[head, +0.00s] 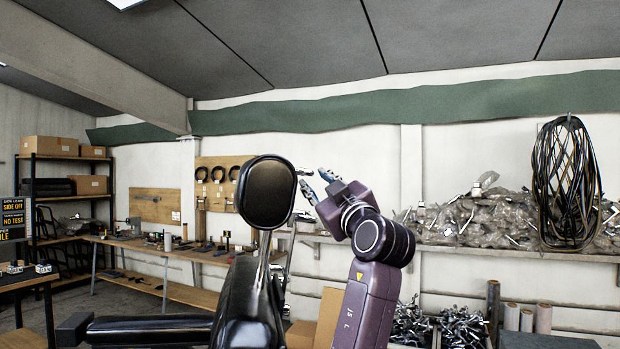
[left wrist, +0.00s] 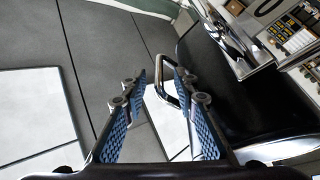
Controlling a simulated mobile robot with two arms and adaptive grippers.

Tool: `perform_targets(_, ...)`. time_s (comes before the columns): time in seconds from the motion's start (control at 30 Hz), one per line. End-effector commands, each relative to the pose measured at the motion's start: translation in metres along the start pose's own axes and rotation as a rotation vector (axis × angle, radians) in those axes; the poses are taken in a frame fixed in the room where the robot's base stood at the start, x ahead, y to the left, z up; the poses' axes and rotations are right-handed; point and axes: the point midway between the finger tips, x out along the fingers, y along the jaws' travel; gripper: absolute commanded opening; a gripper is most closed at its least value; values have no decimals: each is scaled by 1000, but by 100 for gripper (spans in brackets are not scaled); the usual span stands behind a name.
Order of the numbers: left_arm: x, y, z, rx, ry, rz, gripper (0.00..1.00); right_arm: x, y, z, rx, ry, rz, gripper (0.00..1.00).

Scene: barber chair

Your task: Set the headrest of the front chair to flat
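The front chair's headrest (head: 267,192) is a black padded oval, standing upright on a metal post (head: 262,262) above the black chair back (head: 243,308). My left gripper (head: 314,181) is open just right of the headrest in the head view, with a small visible gap between them. In the left wrist view, my left gripper (left wrist: 162,82) has its two blue-padded fingers spread. A bent bar loop (left wrist: 168,75) shows at the gap between them; I cannot tell whether it touches a finger. A large black surface, probably the headrest (left wrist: 245,85), fills the right side. My right gripper is not in view.
A black armrest (head: 140,328) extends left from the chair. Behind stand a wooden workbench (head: 165,248) with tools and a black shelf (head: 70,195) with boxes. A wall ledge (head: 450,243) holds bagged metal parts, and black cables (head: 566,185) hang at the right.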

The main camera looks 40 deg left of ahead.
Motion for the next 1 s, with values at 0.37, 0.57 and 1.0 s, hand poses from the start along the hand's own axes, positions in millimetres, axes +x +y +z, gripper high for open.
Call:
perform_targets(0.37, -64, 0, 1, 0, -2, 0, 27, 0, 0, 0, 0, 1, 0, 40)
perform_targets(0.57, -70, 0, 1, 2, -1, -1, 27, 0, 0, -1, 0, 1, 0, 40)
perform_targets(1.0, -70, 0, 1, 1, -1, -1, 27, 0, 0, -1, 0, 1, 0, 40)
